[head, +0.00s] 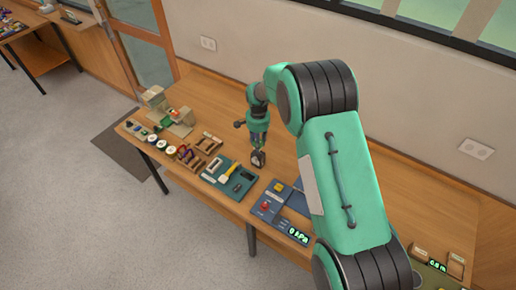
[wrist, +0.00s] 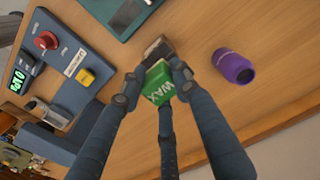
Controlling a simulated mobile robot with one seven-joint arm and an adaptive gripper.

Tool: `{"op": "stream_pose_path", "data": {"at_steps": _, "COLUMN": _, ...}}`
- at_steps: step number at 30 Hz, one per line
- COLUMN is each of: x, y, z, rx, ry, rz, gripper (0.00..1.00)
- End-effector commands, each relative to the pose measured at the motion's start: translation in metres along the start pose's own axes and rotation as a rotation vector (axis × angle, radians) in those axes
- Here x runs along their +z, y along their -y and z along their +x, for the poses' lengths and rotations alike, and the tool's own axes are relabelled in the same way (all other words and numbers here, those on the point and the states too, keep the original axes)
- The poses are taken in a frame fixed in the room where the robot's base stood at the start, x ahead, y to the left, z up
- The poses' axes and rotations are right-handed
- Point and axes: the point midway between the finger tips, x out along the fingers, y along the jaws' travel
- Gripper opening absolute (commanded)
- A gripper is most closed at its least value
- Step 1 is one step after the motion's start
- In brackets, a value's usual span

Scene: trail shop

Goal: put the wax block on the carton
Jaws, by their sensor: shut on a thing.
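The green wax block (wrist: 160,84), lettered "WAX", is between the fingers of my gripper (wrist: 154,80) in the wrist view. The gripper is shut on it. A dark and brown piece (wrist: 158,49) shows right beyond the block; I cannot tell whether it is joined to it. In the head view my gripper (head: 258,150) is over the middle of the bench, with a dark shape at its tip. Tan boxes (head: 153,98) stand at the bench's far left end. I cannot tell which of them is the carton.
On the wooden bench (head: 215,100) lie a teal tool mat (head: 218,181), a blue panel with a red button (head: 265,206) and a display, and several small jars (head: 157,132). Bare wood lies behind the mat.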

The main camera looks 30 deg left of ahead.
Motion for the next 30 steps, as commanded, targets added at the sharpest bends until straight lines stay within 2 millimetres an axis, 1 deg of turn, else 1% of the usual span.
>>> {"op": "stream_pose_path", "data": {"at_steps": 12, "x": 0.0, "y": 0.0, "z": 0.031, "rx": 0.0, "ry": 0.0, "rz": 0.0, "gripper": 0.05}}
{"op": "stream_pose_path", "data": {"at_steps": 27, "x": 0.0, "y": 0.0, "z": 0.038, "rx": 0.0, "ry": 0.0, "rz": 0.0, "gripper": 0.05}}
{"op": "stream_pose_path", "data": {"at_steps": 28, "x": 0.001, "y": 0.0, "z": 0.038, "rx": 0.0, "ry": 0.0, "rz": 0.0, "gripper": 0.35}}
{"op": "stream_pose_path", "data": {"at_steps": 29, "x": 0.001, "y": 0.0, "z": 0.037, "rx": 0.0, "ry": 0.0, "rz": 0.0, "gripper": 0.41}}
{"op": "stream_pose_path", "data": {"at_steps": 30, "x": 0.0, "y": 0.0, "z": 0.037, "rx": 0.0, "ry": 0.0, "rz": 0.0, "gripper": 0.49}}
